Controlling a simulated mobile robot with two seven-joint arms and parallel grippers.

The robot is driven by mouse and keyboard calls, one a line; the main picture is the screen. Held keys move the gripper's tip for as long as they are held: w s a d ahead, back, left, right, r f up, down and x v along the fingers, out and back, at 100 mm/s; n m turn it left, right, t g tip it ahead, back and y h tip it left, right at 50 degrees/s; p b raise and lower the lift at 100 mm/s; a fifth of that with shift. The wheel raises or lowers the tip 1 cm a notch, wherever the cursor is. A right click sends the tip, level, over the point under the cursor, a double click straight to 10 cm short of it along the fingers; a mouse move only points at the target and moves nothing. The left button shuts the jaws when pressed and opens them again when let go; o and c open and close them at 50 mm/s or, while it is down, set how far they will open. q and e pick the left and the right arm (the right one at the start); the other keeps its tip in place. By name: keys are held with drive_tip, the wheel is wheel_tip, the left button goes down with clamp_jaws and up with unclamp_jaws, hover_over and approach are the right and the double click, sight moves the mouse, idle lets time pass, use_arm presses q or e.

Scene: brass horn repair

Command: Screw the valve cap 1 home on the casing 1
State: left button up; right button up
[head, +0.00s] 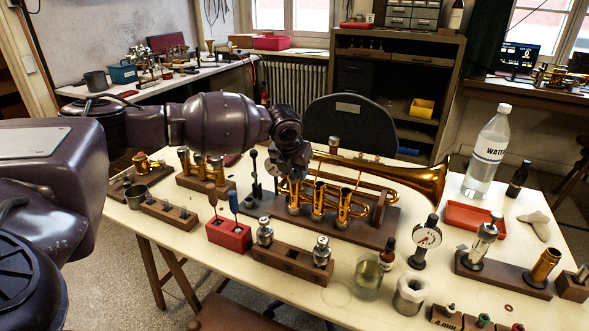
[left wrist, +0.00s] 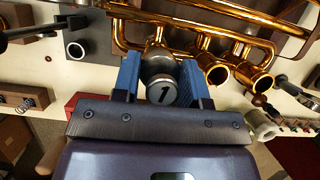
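The brass horn (head: 400,180) lies in a wooden stand on the table, its bell to the right. Its three valve casings stand in a row. Casing 1 (head: 294,195) is the leftmost, right below my left gripper (head: 290,172). In the left wrist view, the blue fingers of my left gripper (left wrist: 160,68) stand on both sides of valve cap 1 (left wrist: 162,92), a silver cap marked "1", and look shut on it. The cap is in line with casing 1; whether its threads are engaged cannot be seen. The other two casings (left wrist: 212,68) are open at the top. My right gripper is in neither view.
A wooden block with silver valves (head: 292,262) and a red tool holder (head: 229,235) stand in front of the horn. A dial gauge (head: 427,238), a glass jar (head: 368,277) and a red tray (head: 472,216) stand to the right.

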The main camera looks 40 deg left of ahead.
use_arm(q)
drive_tip(key=o, duration=0.5)
drive_tip(key=shift+r, duration=0.1)
